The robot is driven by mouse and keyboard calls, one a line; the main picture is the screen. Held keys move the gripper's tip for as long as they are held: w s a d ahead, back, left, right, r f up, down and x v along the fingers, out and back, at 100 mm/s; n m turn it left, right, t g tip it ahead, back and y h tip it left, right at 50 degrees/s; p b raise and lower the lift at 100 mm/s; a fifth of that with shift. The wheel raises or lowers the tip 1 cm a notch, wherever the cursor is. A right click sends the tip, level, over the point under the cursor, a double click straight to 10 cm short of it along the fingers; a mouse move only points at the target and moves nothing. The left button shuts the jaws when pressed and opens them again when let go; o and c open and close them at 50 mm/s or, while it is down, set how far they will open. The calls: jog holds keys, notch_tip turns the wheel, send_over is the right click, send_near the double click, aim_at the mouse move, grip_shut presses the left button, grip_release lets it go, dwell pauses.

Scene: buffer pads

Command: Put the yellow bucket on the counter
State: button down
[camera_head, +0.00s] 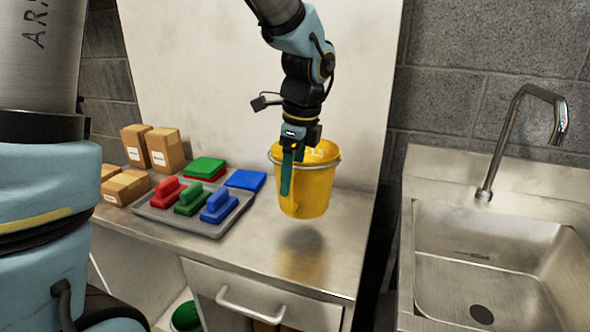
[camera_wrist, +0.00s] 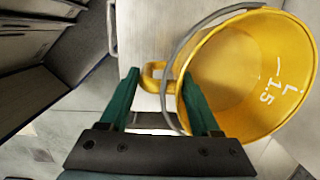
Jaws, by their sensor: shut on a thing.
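The yellow bucket (camera_head: 310,190) hangs upright from my gripper (camera_head: 287,172), a little above the steel counter (camera_head: 330,262), with a dark shadow under it. My gripper points down at the bucket's near side. In the wrist view, the green fingers (camera_wrist: 160,92) stand on either side of the yellow side handle (camera_wrist: 153,76) and are shut on it. The bucket (camera_wrist: 235,90) is empty inside, with white volume marks, and its grey wire bail lies along the rim.
A grey tray (camera_head: 160,216) with red, green and blue handled blocks lies left of the bucket. Flat pads (camera_head: 245,180) and cardboard boxes (camera_head: 165,148) stand behind and left. A sink (camera_head: 480,265) with a tall tap (camera_head: 520,130) is at right. The counter's front right is clear.

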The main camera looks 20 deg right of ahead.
aim_at(291, 199)
jog(key=shift+f+p, duration=0.35)
jog(key=shift+f, duration=2.4)
jog(key=shift+c, duration=0.5)
grip_release()
jog(key=shift+f, duration=0.15)
jog(key=r, duration=0.4)
jog(key=s+r+b, duration=0.1)
jog(key=r, duration=0.3)
jog(key=d+r, duration=0.1)
jog(key=r, duration=0.3)
jog(key=shift+s, duration=0.25)
jog(key=w+a+f+n, duration=0.1)
jog(key=a+f+n, duration=0.3)
jog(key=a+n, duration=0.4)
jog(key=a+f+n, duration=0.3)
jog(key=a+n, duration=0.6)
jog(key=a, duration=0.2)
jog(key=w+a+f+n+h, duration=0.1)
jog(key=a+f+n, duration=0.3)
jog(key=a+n, duration=0.4)
jog(key=a, duration=0.2)
jog(key=shift+w+a+f+n, duration=0.3)
jog(key=shift+n, duration=0.1)
